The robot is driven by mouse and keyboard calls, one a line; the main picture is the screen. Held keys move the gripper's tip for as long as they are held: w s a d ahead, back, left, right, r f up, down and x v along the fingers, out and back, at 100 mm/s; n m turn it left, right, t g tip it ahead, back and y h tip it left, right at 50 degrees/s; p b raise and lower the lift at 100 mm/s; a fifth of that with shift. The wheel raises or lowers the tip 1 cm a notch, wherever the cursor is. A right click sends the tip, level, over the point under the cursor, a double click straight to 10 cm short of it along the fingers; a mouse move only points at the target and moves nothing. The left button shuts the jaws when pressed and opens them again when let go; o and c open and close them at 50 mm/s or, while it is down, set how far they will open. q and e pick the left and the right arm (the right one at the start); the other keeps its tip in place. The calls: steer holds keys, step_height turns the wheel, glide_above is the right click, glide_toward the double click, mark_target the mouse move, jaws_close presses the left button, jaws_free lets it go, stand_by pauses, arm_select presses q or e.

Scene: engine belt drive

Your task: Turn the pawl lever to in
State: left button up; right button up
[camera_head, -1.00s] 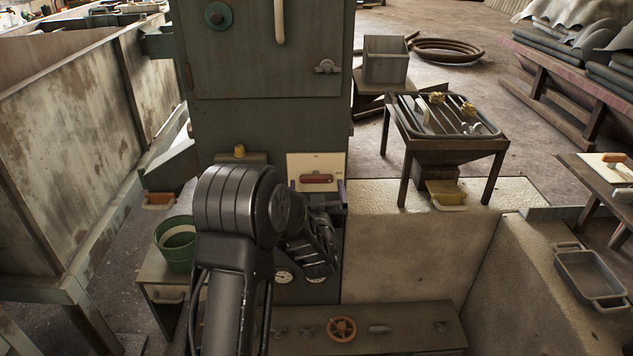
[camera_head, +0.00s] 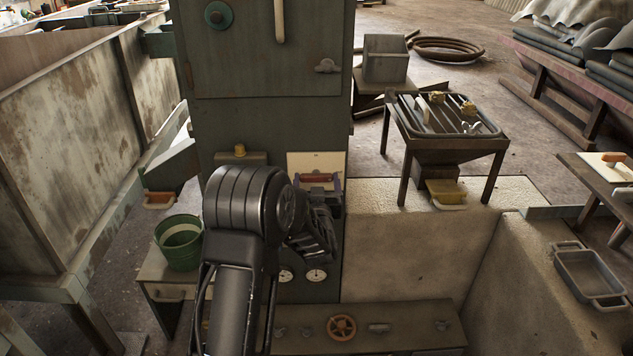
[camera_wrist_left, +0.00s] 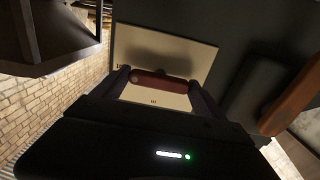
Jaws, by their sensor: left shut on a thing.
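The pawl lever (camera_head: 318,177) has a red-brown bar handle lying about level across a cream plate (camera_head: 316,159) on the front of the green cabinet. My left gripper (camera_head: 320,187) reaches it from below and in front. In the left wrist view the lever's handle (camera_wrist_left: 160,84) lies between the two dark fingers, and the gripper is shut on it, one finger at each end. Small dark marks show on the plate (camera_wrist_left: 185,49) near the handle, one of which looks like "in". My wrist hides part of the cabinet below the plate. My right gripper is not in view.
A green bucket (camera_head: 180,246) stands on a small table at left. Two gauges and a low panel with an orange handwheel (camera_head: 341,327) are below. A concrete block (camera_head: 405,250) stands at right.

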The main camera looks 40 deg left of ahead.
arm_select(q)
steer(key=c, duration=0.4)
steer(key=shift+f+n+b, duration=0.2)
steer(key=shift+n+b, duration=0.2)
steer(key=shift+b, duration=0.35)
steer(key=shift+c, duration=0.2)
steer(key=n+b, duration=0.4)
steer(key=b, duration=0.3)
steer(key=n+b, duration=0.5)
steer(key=b, duration=0.2)
steer(key=shift+f+n+b, duration=0.2)
steer(key=shift+n+b, duration=0.1)
steer(key=shift+b, duration=0.1)
steer(key=n+b, duration=0.5)
steer(key=b, duration=0.1)
steer(key=shift+r, duration=0.1)
steer(key=shift+r+n+b, duration=0.25)
steer(key=shift+n+b, duration=0.95)
steer(key=shift+n, duration=0.2)
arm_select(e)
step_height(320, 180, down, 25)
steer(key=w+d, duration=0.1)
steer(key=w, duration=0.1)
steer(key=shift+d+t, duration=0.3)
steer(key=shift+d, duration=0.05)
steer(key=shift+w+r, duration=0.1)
arm_select(q)
steer(key=o, duration=1.3)
